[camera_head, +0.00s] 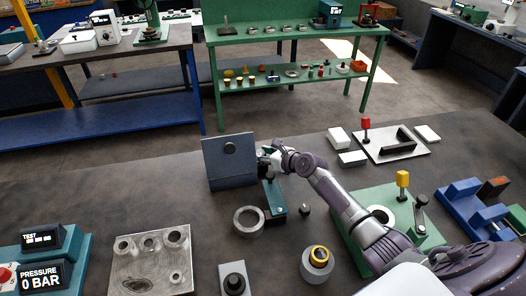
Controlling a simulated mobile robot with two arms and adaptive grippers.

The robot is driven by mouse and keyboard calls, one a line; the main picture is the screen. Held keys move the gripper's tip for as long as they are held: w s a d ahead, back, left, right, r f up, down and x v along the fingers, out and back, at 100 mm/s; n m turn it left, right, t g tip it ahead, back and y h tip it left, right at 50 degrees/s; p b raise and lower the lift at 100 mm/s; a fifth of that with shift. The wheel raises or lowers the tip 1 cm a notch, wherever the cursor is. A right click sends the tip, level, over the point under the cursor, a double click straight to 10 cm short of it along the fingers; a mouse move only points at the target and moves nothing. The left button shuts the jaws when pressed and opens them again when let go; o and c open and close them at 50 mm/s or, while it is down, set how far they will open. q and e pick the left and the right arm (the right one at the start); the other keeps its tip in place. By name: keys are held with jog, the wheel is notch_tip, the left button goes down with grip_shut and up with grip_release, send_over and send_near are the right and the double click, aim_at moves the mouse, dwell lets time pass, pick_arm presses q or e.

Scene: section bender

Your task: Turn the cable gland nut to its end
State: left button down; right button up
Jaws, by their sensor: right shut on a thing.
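A blue-grey upright panel (228,175) stands on the dark bench in the middle. A dark round fitting (230,147) sits on its upper face. My right gripper (267,163) is at the panel's right edge, its arm reaching in from the lower right. It is shut on what appears to be the cable gland nut, which the dark fingers hide. How far the nut is turned cannot be seen. My left gripper is not in view.
A teal block (274,198) is below my right gripper. A metal ring (249,221), a small dark knob (305,210) and a yellow-ringed cylinder (318,262) stand nearby. A green fixture (425,235) is beside my arm. A steel plate (150,275) lies front left.

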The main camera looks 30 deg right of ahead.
jog(key=o, duration=0.9)
jog(key=shift+c, duration=0.2)
jog(key=v, duration=1.2)
